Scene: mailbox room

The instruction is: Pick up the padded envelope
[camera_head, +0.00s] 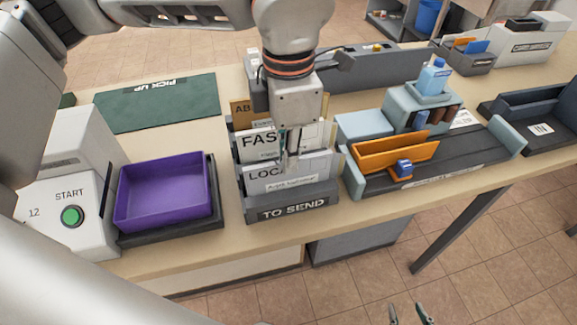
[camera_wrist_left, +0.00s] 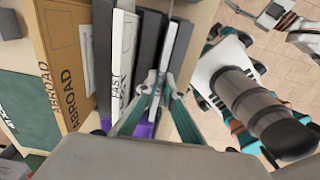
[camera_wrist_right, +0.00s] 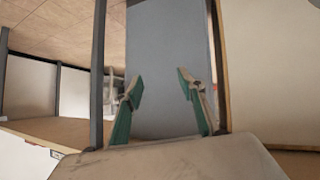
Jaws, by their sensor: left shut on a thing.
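A dark grey rack marked TO SEND (camera_head: 292,209) holds upright mail: a brown piece marked ABROAD (camera_head: 239,108), a white one marked FAST (camera_head: 256,143) and a pale grey one marked LOCAL (camera_head: 318,166) at the front. I cannot tell by looks which is the padded envelope. My left gripper (camera_head: 290,157) points down into the rack, shut on the LOCAL piece's top edge. In the left wrist view its fingertips (camera_wrist_left: 160,88) pinch this thin pale piece. My right gripper (camera_head: 410,314) is low at the picture's bottom edge, open and empty; its fingers (camera_wrist_right: 160,88) stand apart.
A purple tray (camera_head: 163,216) and a START button box (camera_head: 72,216) stand left of the rack. A green PICK UP mat (camera_head: 155,103) lies behind them.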

